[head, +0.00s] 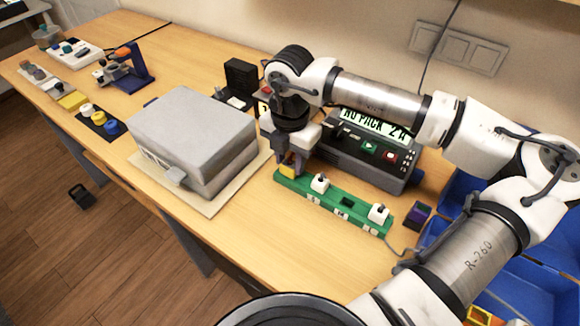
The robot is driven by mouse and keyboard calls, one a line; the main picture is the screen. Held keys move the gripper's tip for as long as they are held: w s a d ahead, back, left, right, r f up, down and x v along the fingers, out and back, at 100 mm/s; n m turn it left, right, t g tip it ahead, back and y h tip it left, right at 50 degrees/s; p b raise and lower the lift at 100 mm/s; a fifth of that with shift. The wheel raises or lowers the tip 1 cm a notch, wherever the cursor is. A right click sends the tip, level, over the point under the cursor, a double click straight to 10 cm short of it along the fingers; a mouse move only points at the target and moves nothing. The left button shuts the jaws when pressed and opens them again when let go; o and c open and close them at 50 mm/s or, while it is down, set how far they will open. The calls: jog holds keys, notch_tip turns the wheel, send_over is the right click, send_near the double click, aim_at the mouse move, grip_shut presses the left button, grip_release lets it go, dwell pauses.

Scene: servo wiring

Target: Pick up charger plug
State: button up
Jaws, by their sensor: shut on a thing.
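My gripper (291,160) points down over the left end of a green strip (345,208) on the wooden bench. It is shut on a small yellow piece (288,172), which appears to be the charger plug, though the fingers partly hide it. I cannot tell whether this piece touches the strip or is held just above it. Two white plugs stand on the strip, one near the middle (320,184) and one near the right end (378,213). A dark charger unit (362,150) behind the strip shows "NO PACK 2 A" on its display.
A closed grey box (192,130) stands on a pale board left of my gripper. A small dark block (418,214) and blue bins (520,262) are at the right. Small parts line the bench's far left. The bench front below the strip is clear.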

aim_at(290, 164)
notch_tip(290, 164, up, 20)
jog(key=b, duration=0.3)
dwell(0.3)
